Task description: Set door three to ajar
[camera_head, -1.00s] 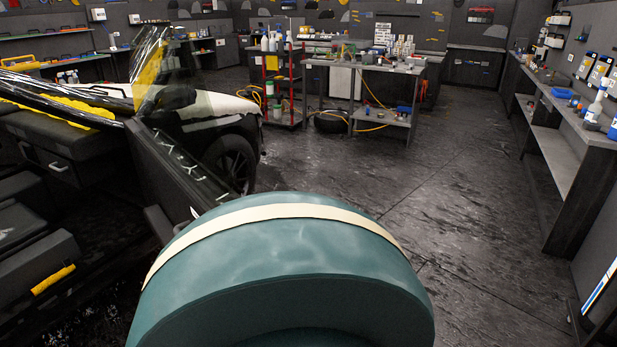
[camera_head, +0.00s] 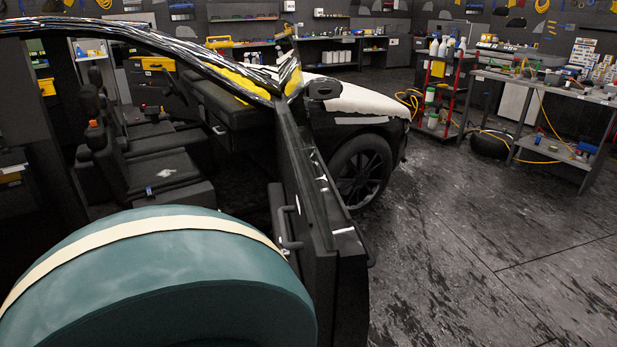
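A dark car door (camera_head: 318,205) stands swung out from the car, seen nearly edge-on near the middle of the head view. A handle (camera_head: 288,232) shows on its left face, and a mirror (camera_head: 323,89) sits beyond its top. No number shows on it, so I cannot tell whether it is door three. The car's open side shows dark seats (camera_head: 150,165) to the left of the door. The front wheel (camera_head: 361,172) and white hood (camera_head: 352,98) are beyond it. Neither of my grippers is in view.
A red cart (camera_head: 441,95) with bottles and a metal workbench (camera_head: 545,88) with tools stand at the back right. A loose tire (camera_head: 490,143) and yellow hose lie near them. The dark floor (camera_head: 470,260) right of the door is clear.

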